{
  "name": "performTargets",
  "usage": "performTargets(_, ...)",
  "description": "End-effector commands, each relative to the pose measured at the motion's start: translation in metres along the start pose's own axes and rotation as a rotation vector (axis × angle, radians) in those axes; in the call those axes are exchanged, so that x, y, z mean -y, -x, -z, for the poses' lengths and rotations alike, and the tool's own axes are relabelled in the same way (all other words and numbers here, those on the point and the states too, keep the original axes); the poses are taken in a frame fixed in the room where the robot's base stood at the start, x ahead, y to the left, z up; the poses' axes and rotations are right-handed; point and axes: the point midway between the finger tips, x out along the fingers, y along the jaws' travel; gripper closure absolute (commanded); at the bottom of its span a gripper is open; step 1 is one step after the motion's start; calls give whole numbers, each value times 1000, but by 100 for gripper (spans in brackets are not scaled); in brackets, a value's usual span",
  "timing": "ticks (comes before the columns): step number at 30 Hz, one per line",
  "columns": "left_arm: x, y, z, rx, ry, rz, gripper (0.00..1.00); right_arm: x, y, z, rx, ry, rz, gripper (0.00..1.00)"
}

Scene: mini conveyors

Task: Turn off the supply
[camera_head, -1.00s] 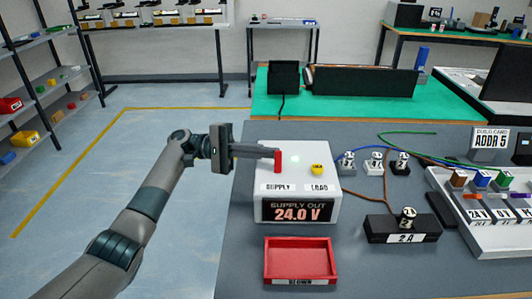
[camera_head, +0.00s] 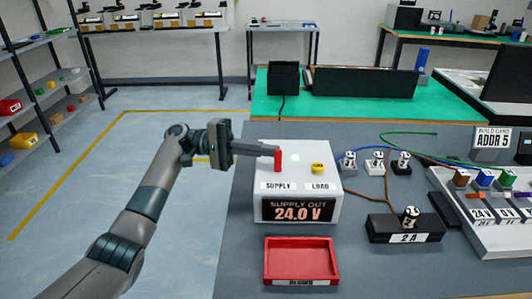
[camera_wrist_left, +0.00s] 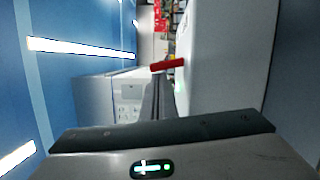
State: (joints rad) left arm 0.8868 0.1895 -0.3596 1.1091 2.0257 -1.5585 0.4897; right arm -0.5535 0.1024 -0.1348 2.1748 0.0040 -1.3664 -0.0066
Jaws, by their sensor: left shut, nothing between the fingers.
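The supply box (camera_head: 318,185) is white and stands on the grey bench, with labels SUPPLY and LOAD on top and a front display reading 24.0 V. Its red supply lever (camera_head: 278,160) stands upright above the SUPPLY label, and a small green light (camera_head: 295,158) glows beside it. A yellow knob (camera_head: 318,167) sits above the LOAD label. My left gripper (camera_head: 272,150) is shut and empty, its fingertips at the lever's upper left side; whether they touch cannot be told. The left wrist view shows the red lever (camera_wrist_left: 167,65) just past the fingertips. My right gripper is not in view.
A red tray (camera_head: 300,282) lies in front of the box. To the right are several plug connectors, a black block marked 2 A (camera_head: 405,232), loose wires and a white terminal panel (camera_head: 488,235). A green-topped bench (camera_head: 350,108) stands behind.

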Motion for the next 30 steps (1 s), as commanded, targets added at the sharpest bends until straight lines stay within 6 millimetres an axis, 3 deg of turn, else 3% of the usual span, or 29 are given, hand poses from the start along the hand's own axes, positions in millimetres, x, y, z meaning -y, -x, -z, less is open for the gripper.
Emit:
performTargets(6,0,-2,-4,2,-112,28,100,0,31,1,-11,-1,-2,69)
performTargets(17,-7,-4,-15,1,-357,89,100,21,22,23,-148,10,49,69)
performTargets(30,-9,-4,-15,0,-348,87,100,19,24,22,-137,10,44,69)
